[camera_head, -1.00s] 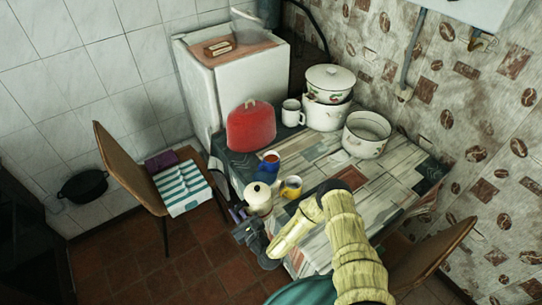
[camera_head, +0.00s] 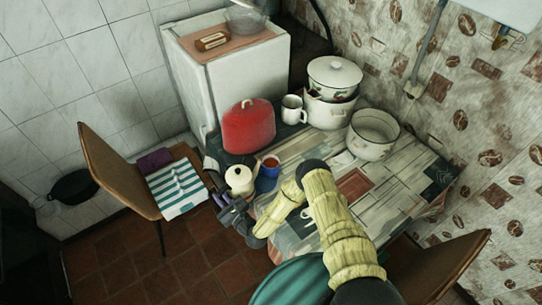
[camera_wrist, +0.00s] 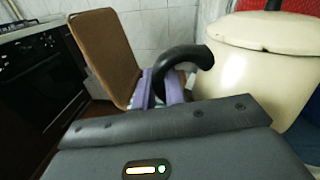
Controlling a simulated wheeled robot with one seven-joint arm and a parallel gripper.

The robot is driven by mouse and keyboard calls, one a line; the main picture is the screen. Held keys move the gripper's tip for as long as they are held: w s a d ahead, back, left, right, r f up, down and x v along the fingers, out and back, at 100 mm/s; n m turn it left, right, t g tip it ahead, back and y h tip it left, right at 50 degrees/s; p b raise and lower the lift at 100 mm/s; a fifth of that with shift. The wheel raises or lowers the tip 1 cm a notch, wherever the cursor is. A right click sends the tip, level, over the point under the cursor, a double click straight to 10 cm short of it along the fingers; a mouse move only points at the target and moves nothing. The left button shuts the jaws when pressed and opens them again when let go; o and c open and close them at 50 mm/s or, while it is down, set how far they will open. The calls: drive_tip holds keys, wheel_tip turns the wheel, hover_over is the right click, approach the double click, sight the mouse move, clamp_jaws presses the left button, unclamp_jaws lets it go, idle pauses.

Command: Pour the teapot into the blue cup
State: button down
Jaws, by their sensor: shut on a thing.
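The cream teapot (camera_head: 239,181) with a lid is at the left edge of the table and looks about upright. Its black handle (camera_wrist: 190,55) curves between the purple fingers of my gripper (camera_wrist: 165,85), and the gripper is shut on it. In the head view my gripper (camera_head: 222,196) is just left of and below the teapot. Whether the teapot's base touches the table is not clear. The blue cup (camera_head: 265,184) stands on the table close to the teapot's right, with reddish-brown contents at its top. The teapot's spout is hard to make out.
A red domed thing (camera_head: 248,128) stands behind the teapot and cup. A white mug (camera_head: 293,108), stacked enamel pots (camera_head: 330,110) and an open pot (camera_head: 373,134) stand at the back. A chair (camera_head: 113,165) is left of the table. My arm covers the table's front.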

sight(227, 187)
drive_tip(key=shift+w+r, duration=0.1)
drive_tip(key=shift+r, duration=0.05)
drive_tip(key=shift+s+a, duration=0.1)
drive_tip(key=shift+s, duration=0.15)
drive_tip(key=shift+r+m, duration=0.5)
drive_tip(key=shift+r, duration=0.2)
drive_tip(key=shift+w+d+r+m+p, duration=0.2)
drive_tip(key=shift+w+d+r+m, duration=0.25)
drive_tip(key=shift+r, duration=0.5)
drive_tip(key=shift+w+d+r+m+p, duration=0.2)
drive_tip(key=shift+d+r+m, duration=0.2)
drive_tip(key=shift+r+m, duration=0.4)
drive_tip(key=shift+w+d+r+m+p, duration=0.15)
drive_tip(key=shift+w+d+r+m, duration=0.25)
drive_tip(key=shift+r, duration=0.65)
drive_tip(key=shift+w+d+r+m, duration=0.2)
drive_tip(key=shift+w+r+m, duration=0.05)
drive_tip(key=shift+r, duration=0.1)
